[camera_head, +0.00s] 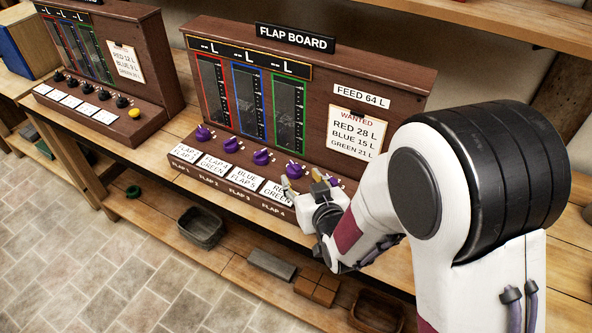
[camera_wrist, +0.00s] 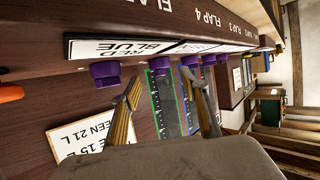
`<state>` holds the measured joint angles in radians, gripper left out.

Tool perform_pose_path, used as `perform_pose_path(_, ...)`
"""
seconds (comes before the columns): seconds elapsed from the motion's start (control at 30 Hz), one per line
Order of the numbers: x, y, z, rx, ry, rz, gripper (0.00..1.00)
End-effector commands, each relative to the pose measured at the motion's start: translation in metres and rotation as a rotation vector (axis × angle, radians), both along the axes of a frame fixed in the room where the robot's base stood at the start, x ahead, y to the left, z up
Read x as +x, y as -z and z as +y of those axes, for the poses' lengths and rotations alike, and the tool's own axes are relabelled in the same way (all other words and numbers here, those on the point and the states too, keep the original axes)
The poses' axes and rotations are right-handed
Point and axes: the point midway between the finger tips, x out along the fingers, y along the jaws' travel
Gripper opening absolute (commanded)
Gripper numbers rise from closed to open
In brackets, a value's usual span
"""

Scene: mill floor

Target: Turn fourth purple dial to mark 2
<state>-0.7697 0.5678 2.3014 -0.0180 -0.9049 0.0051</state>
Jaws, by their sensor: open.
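The flap board (camera_head: 290,60) is a brown panel with a row of purple dials along its sloping front. The fourth purple dial (camera_head: 295,169) stands above the card reading RED GREEN (camera_head: 275,191). My gripper (camera_head: 302,178) is open in front of this dial. In the wrist view, which looks upside down, the fourth dial (camera_wrist: 160,64) sits between and just beyond the spread fingertips of my gripper (camera_wrist: 160,80). I cannot tell whether a finger touches it. Its pointer and marks are too small to read.
Purple dials stand close on both sides: the third (camera_head: 262,156), and another (camera_wrist: 105,74) to the right on the board, partly hidden by my gripper in the head view. An orange knob (camera_wrist: 10,92) lies beyond it. A second board (camera_head: 120,50) stands left on the bench.

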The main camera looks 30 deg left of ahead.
Motion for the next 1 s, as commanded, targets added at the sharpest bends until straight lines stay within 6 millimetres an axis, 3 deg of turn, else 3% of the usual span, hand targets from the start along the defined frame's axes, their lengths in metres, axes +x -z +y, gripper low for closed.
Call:
perform_pose_path(0.5,0.032,0.019,0.032,0.000,0.000,0.000,0.45)
perform_pose_path(1.0,0.037,0.022,0.037,0.000,0.001,0.000,0.45)
